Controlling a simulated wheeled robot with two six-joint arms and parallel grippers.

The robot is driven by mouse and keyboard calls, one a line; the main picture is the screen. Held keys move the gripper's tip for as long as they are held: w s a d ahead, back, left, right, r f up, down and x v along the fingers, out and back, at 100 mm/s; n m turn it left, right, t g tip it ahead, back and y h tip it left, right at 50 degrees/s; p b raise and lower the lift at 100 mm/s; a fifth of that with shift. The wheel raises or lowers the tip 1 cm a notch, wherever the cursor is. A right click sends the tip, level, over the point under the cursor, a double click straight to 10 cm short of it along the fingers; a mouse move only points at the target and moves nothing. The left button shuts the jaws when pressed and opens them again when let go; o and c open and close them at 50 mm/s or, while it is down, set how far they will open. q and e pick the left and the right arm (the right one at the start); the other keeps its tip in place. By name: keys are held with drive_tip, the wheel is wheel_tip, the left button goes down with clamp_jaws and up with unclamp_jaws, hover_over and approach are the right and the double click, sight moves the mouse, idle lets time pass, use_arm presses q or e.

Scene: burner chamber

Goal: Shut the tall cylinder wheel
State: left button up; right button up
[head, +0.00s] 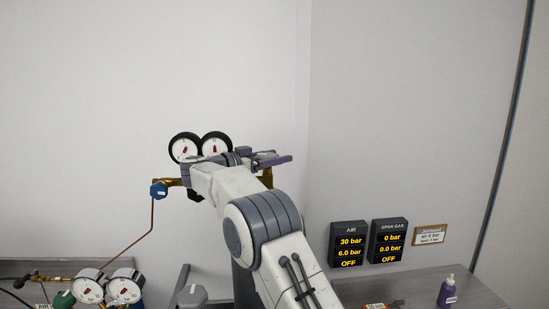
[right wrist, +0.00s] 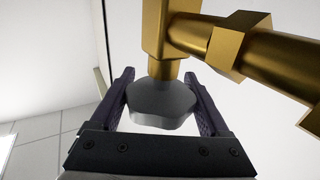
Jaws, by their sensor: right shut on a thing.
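The tall cylinder's wheel (right wrist: 163,105) is a grey lobed knob under a brass valve body (right wrist: 165,30) in the right wrist view. My right gripper (right wrist: 158,80) has one dark purple finger on each side of the wheel and is shut on it. In the head view my right arm reaches up to the brass regulator, with the gripper (head: 272,159) just right of the two round gauges (head: 200,147). The wheel is hidden there, and the arm covers most of the tall cylinder. My left gripper is not in view.
Another regulator with two gauges (head: 107,287) and a green knob (head: 64,299) stands lower left. A copper pipe (head: 151,218) runs down from a blue knob (head: 158,190). Two display panels (head: 369,242) hang on the right wall. A purple bottle (head: 447,291) stands on the bench (head: 480,293).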

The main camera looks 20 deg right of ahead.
drive_tip(key=shift+r, duration=0.15)
drive_tip(key=o, duration=1.2)
drive_tip(key=shift+r, duration=0.45)
drive_tip(key=r, duration=0.1)
drive_tip(key=r+b, duration=0.1)
drive_tip(key=r, duration=0.1)
drive_tip(key=shift+s+d+b, duration=0.15)
drive_tip(key=shift+d+b, duration=0.1)
drive_tip(key=shift+b, duration=0.05)
drive_tip(key=shift+s+d+r+b, duration=0.95)
drive_tip(key=shift+s+d+r, duration=0.25)
drive_tip(key=shift+s, duration=0.2)
drive_tip(key=shift+s+d+r+b, duration=0.9)
drive_tip(key=shift+s+d+r, duration=0.3)
drive_tip(key=shift+s, duration=0.25)
drive_tip(key=shift+s+d+r+b, duration=0.95)
drive_tip(key=shift+s+d+r, duration=0.15)
drive_tip(key=shift+s+d, duration=0.25)
drive_tip(key=shift+a, duration=0.1)
